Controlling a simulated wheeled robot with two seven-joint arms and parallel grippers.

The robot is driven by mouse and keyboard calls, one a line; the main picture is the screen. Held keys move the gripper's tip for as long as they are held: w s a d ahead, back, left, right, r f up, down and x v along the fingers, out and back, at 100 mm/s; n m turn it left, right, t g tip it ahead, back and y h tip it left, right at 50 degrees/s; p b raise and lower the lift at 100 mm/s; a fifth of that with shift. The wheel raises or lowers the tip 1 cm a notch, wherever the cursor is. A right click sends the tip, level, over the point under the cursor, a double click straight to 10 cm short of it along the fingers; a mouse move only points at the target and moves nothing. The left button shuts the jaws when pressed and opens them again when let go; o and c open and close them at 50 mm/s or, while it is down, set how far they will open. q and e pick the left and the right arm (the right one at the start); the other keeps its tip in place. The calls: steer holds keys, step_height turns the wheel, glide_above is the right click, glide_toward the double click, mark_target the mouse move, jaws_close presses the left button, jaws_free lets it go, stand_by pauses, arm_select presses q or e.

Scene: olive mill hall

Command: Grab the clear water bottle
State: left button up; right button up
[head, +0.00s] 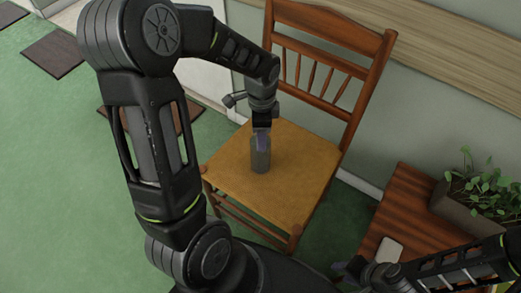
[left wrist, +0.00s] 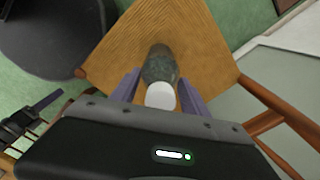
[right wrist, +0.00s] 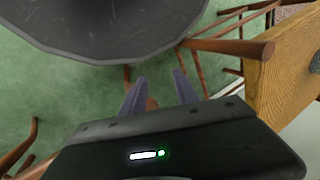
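The clear water bottle (head: 260,159) looks grey and stands upright on the wooden seat of a chair. In the left wrist view the bottle (left wrist: 160,68) shows with its white cap toward the camera. My left gripper (head: 262,137) points down over the bottle's top. Its two purple-grey fingers (left wrist: 160,92) are apart on either side of the cap, with small gaps visible. My right gripper (head: 345,268) is low at the right, away from the bottle. Its fingers (right wrist: 159,90) are open with nothing between them.
The chair (head: 232,180) has a slatted back behind the bottle. A reddish wooden table (head: 402,200) at the right holds a planter (head: 465,212) and a pale flat object (head: 388,250) near my right gripper.

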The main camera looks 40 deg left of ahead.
arm_select(q)
jaws_close()
stand_by(0.3)
steer(key=shift+r, duration=0.1)
step_height(320, 180, up, 10)
steer(key=shift+f+p, duration=0.1)
steer(key=shift+p, duration=0.85)
